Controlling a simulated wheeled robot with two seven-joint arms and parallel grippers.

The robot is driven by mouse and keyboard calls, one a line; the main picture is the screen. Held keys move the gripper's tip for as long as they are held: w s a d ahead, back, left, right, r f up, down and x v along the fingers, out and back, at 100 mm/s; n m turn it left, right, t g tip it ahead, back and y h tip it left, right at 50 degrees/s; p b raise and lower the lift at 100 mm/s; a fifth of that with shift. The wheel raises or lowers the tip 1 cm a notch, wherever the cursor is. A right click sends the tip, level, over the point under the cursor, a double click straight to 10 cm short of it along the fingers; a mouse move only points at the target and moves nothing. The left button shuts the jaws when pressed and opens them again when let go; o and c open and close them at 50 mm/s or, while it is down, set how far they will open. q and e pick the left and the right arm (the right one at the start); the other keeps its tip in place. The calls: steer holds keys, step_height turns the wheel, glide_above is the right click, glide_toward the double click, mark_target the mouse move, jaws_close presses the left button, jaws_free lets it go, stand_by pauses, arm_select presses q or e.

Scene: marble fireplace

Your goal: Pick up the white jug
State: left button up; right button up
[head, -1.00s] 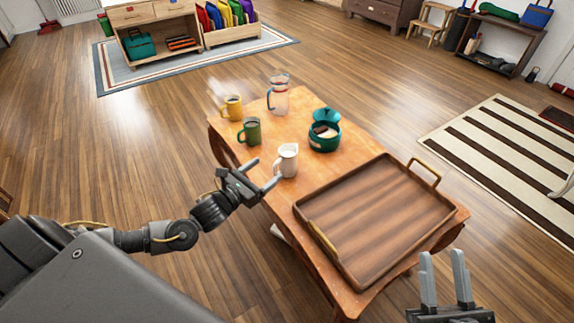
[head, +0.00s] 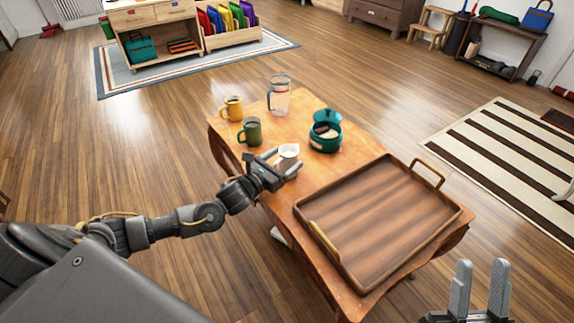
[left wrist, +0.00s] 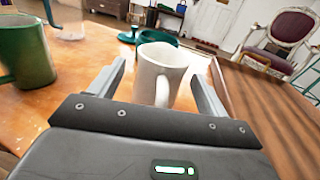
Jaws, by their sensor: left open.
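The white jug (head: 289,152) stands upright on the wooden table, left of the tray. In the left wrist view the white jug (left wrist: 161,73) sits between the open fingers, its handle turned toward my gripper. My left gripper (head: 286,162) is open, with one finger on each side of the jug. I cannot tell whether either finger touches it. The fingers and wrist hide the jug's lower part in the head view. My right gripper (head: 480,288) is at the lower right of the head view, its two fingers apart and nothing between them.
A wooden tray (head: 378,220) with brass handles fills the table's near part. The tray's middle is empty.

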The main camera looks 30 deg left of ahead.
arm_select(q)
steer(key=shift+c, duration=0.4)
steer(key=c, duration=1.2)
steer(key=shift+r, duration=0.2)
